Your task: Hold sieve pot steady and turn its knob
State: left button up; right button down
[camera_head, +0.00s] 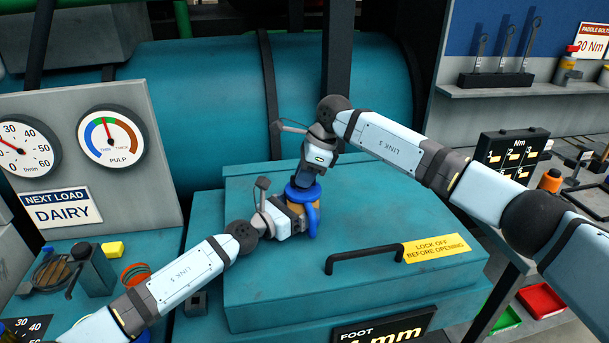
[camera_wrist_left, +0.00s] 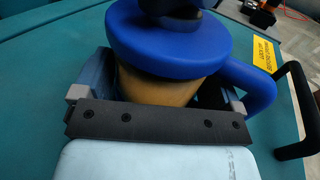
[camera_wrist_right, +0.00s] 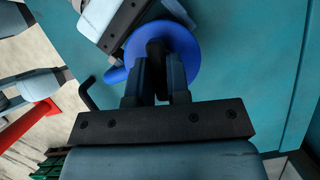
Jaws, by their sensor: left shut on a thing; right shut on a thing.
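The sieve pot (camera_head: 313,215) stands upright on the teal machine lid, with a yellow-orange body (camera_wrist_left: 175,86), a blue rim and a blue side handle (camera_wrist_left: 255,90). My left gripper (camera_head: 298,212) is shut around the body from the near left, its fingers on either side below the rim in the left wrist view. My right gripper (camera_head: 306,180) comes down from above, shut on the dark knob (camera_wrist_right: 155,48) over the blue top (camera_wrist_right: 184,45). In the head view the knob is hidden by my right gripper.
A black bar handle (camera_head: 365,255) and a yellow "lock off before opening" label (camera_head: 436,248) lie right of the pot on the teal lid (camera_head: 400,205). A gauge panel (camera_head: 150,185) stands at left. A torque readout (camera_head: 510,153) and red bin (camera_head: 541,300) are at right.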

jog(key=m+t, duration=0.1)
jog(key=m, duration=0.2)
jog(key=shift+m, duration=0.4)
jog(key=m+t, duration=0.1)
jog(key=m, duration=0.2)
jog(key=shift+s+m+t+h, duration=0.1)
jog(key=shift+m+t+h, duration=0.2)
jog(key=shift+t, duration=0.1)
jog(key=m+h, duration=0.1)
jog(key=m, duration=0.2)
jog(key=m+t+h, duration=0.1)
jog(key=m, duration=0.2)
jog(key=shift+a+t, duration=0.1)
jog(key=shift+t, duration=0.2)
jog(key=m+h, duration=0.1)
jog(key=m, duration=0.3)
jog(key=shift+a+m+h, duration=0.1)
jog(key=shift+m+h, duration=0.3)
jog(key=m+h, duration=0.2)
jog(key=m, duration=0.3)
jog(key=shift+m, duration=0.3)
jog(key=c, duration=1.1)
grip_release()
